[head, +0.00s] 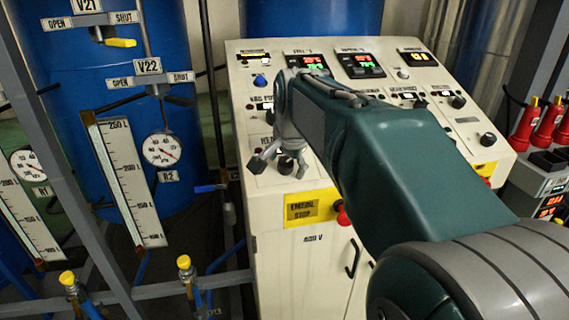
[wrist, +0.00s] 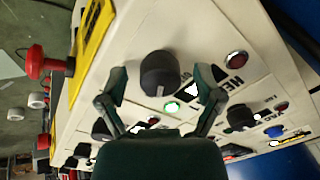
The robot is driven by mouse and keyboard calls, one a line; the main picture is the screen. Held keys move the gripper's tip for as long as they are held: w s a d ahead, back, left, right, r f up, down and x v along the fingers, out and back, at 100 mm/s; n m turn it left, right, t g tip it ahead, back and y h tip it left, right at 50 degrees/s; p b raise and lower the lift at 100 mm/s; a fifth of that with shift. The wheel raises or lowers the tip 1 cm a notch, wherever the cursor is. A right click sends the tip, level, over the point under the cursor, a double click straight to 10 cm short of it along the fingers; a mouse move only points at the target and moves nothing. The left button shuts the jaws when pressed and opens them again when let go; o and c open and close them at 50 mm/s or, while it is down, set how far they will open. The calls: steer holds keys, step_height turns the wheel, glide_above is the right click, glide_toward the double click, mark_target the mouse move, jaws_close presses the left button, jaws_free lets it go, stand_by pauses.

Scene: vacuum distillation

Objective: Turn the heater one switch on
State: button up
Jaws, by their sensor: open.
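A black rotary knob (wrist: 160,74), the likely heater one switch, stands on the cream control panel (head: 240,100). In the wrist view my gripper (wrist: 162,83) is open, with one finger on each side of the knob and gaps between. In the head view the gripper (head: 281,168) is at the panel's lower left, around a dark knob (head: 286,163). The label is partly cut off by the finger.
A yellow emergency stop plate (head: 312,207) and a red button (head: 343,214) are just below the gripper. Another black knob (wrist: 241,117) and a blue button (head: 261,80) are nearby on the panel. Blue tanks (head: 60,80) with gauges stand to the left.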

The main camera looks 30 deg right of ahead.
steer(key=v, duration=1.1)
steer(key=shift+s+r, duration=0.15)
steer(key=shift+r, duration=0.2)
steer(key=shift+a, duration=0.15)
steer(key=s+a+f+n, duration=0.5)
steer(key=s+f+n, duration=0.1)
steer(key=f, duration=0.3)
steer(key=s+a+f+n+t+y, duration=0.1)
steer(key=s+a+f+n, duration=0.5)
steer(key=f, duration=0.4)
steer(key=shift+s+a+f+n, duration=0.2)
steer(key=shift+s+f+n, duration=0.3)
steer(key=shift+s, duration=0.65)
steer(key=shift+r, duration=0.2)
